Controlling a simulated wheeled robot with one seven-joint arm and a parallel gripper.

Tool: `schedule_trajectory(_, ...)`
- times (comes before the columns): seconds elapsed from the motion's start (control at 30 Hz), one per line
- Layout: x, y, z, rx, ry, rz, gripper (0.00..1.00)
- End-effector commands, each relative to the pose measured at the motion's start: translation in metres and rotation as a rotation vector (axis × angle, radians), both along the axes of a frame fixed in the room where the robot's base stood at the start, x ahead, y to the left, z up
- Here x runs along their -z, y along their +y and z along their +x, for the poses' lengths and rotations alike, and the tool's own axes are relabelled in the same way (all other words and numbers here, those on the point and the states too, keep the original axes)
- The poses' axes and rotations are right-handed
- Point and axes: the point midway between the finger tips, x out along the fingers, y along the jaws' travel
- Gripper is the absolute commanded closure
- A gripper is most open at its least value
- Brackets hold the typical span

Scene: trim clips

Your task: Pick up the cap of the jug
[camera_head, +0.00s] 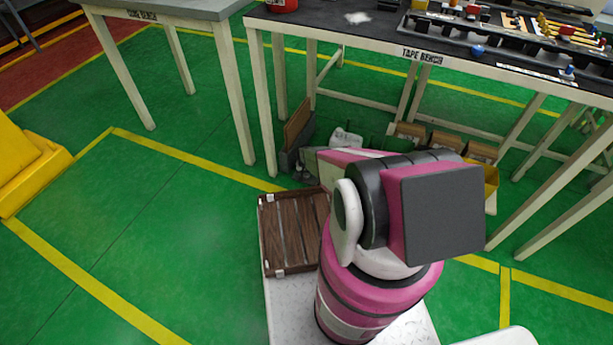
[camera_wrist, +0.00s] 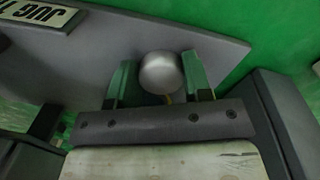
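In the wrist view, a smooth silvery rounded cap (camera_wrist: 160,72) shows near the top middle. The two green-and-dark fingers of my gripper (camera_wrist: 161,82) stand apart, one on each side of it. Their edges meet the cap's outline in the picture; I cannot tell whether they press on it or only stand around it. The jug's body cannot be made out. A grey panel (camera_wrist: 215,45) with a label reading "JUG" lies behind the cap. In the head view my pink and dark arm hides my gripper and the cap.
Dark grey blocks stand close at the right (camera_wrist: 280,125) and lower left of the wrist view. In the head view the tape bench (camera_head: 370,38) stands ahead, with several brown boxes (camera_head: 445,141) beneath it. A brown slatted crate (camera_head: 290,235) is beside my arm. Green floor is clear at left.

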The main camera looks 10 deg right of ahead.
Motion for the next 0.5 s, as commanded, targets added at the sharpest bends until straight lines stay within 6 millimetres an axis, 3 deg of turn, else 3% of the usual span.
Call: schedule_trajectory(0.5, -0.0017, 0.0000, 0.0000, 0.000, 0.000, 0.000, 0.83)
